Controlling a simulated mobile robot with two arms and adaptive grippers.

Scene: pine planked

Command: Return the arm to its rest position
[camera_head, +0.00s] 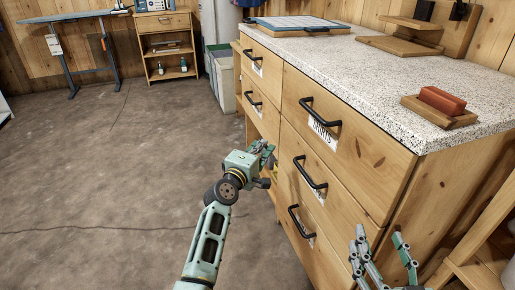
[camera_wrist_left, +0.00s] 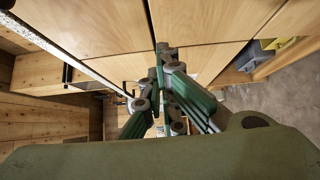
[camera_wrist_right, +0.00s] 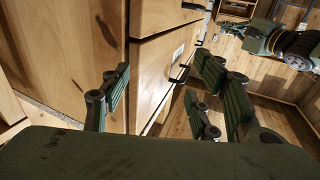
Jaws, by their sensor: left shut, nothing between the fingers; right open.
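My left arm comes up from the bottom middle of the head view, and its gripper (camera_head: 266,157) is beside the left part of the wooden drawer cabinet (camera_head: 375,170). In the left wrist view the left gripper (camera_wrist_left: 162,55) is shut with its fingers together and nothing between them. My right gripper (camera_head: 382,245) is at the bottom right of the head view, in front of the cabinet's right end. Its fingers stand apart, open and empty; the right wrist view also shows them spread, with the cabinet front beyond.
The cabinet's drawers look shut, with black handles (camera_head: 319,112). On its speckled top (camera_head: 350,62) are a red-brown block (camera_head: 442,101) on a wooden holder and a blue-and-white panel (camera_head: 290,22). A grey bin (camera_head: 222,80), small shelf (camera_head: 168,50) and ironing board (camera_head: 70,17) stand behind. The left floor is clear.

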